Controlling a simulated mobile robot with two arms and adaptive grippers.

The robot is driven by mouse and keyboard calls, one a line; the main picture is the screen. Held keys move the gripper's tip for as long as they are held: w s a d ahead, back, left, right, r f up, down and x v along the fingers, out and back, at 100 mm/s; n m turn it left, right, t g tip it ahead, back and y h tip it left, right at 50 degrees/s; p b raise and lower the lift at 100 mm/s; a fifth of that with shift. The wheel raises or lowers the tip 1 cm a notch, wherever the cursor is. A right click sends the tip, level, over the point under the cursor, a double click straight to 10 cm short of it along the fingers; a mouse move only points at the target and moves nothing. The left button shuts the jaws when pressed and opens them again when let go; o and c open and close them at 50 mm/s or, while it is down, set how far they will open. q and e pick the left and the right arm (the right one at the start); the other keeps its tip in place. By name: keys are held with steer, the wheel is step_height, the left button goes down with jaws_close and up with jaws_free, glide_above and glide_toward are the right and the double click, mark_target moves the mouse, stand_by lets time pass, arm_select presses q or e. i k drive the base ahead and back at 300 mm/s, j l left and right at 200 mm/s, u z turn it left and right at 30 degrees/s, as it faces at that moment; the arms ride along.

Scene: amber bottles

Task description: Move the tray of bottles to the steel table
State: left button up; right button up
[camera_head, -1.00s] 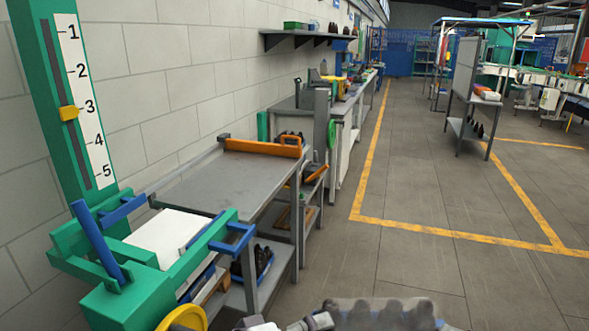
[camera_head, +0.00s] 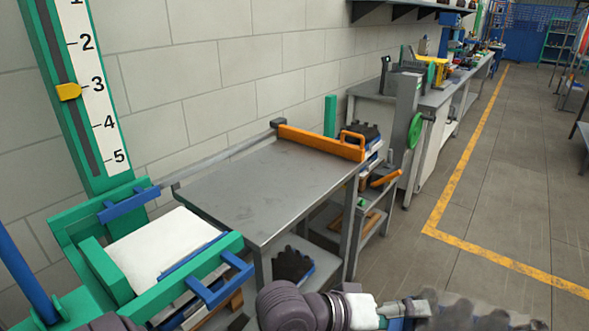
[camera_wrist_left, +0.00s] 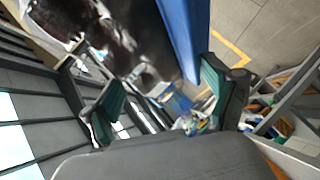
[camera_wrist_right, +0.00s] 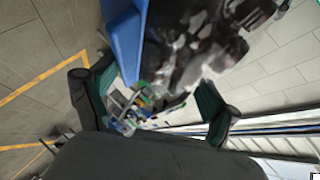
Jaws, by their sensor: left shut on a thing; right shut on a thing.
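The steel table (camera_head: 262,196) has a bare grey top, with an orange bar along its far edge. My left gripper (camera_head: 403,309) is at the bottom of the head view, in front of the table and to its right, shut on the tray's edge. The tray's blue wall shows in the left wrist view (camera_wrist_left: 184,32) and right wrist view (camera_wrist_right: 124,42). The dark bottles (camera_head: 485,312) are blurred at the bottom right of the head view, cut by the frame. My right gripper (camera_wrist_right: 150,103) shows only in its wrist view, shut on the tray's blue edge.
A green frame (camera_head: 100,270) with a white block (camera_head: 165,245) and blue bars stands left of the table. Dark items (camera_head: 292,265) lie on the table's lower shelf. Open floor (camera_head: 490,205) lies to the right.

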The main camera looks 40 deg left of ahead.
mark_target(274, 177)
steer(key=i+l+u, duration=0.2)
steer(key=i, duration=1)
steer(key=i+u, duration=0.75)
steer(key=i+l+u, duration=0.15)
steer(key=u, duration=0.25)
steer(key=i+u, duration=0.15)
steer(key=u, duration=0.3)
steer(key=i+l+u, duration=0.1)
steer(key=u, duration=0.35)
steer(key=i+l+u, duration=0.15)
steer(key=u, duration=0.3)
steer(key=i+l+u, duration=0.1)
steer(key=i+u, duration=0.15)
steer(key=i+l+u, duration=0.2)
steer(key=i, duration=0.15)
